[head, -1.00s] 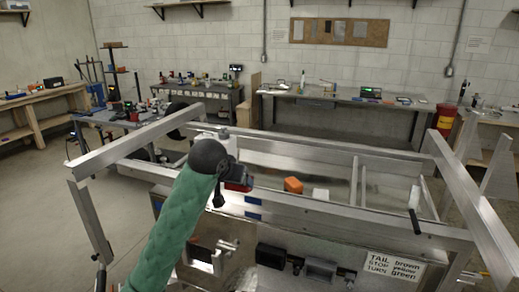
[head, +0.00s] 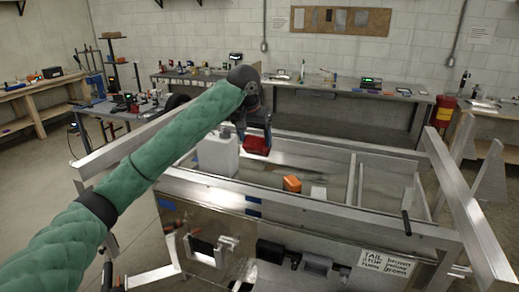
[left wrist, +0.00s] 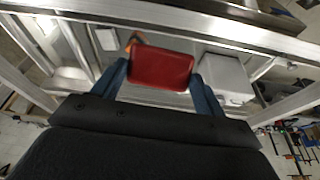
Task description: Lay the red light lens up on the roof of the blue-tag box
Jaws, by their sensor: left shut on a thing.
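The red light lens (head: 257,143) is in my left gripper (head: 256,132), held up over the aluminium trailer frame, right of a white box (head: 218,155). In the left wrist view the lens (left wrist: 160,68) sits between the two blue fingers of the gripper (left wrist: 162,80), apart from the surfaces below. Blue tags show on the metal front panel (head: 200,228) and on the front rail (head: 290,207). I cannot tell for sure which body is the blue-tag box. A pale box also shows in the left wrist view (left wrist: 226,78). My right gripper is not in view.
An orange block (head: 292,184) and a small white block (head: 318,193) are inside the frame, right of the lens. Trailer rails surround this space. A lettered sign (head: 386,262) is on the front. Workbenches (head: 340,94) stand along the back wall.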

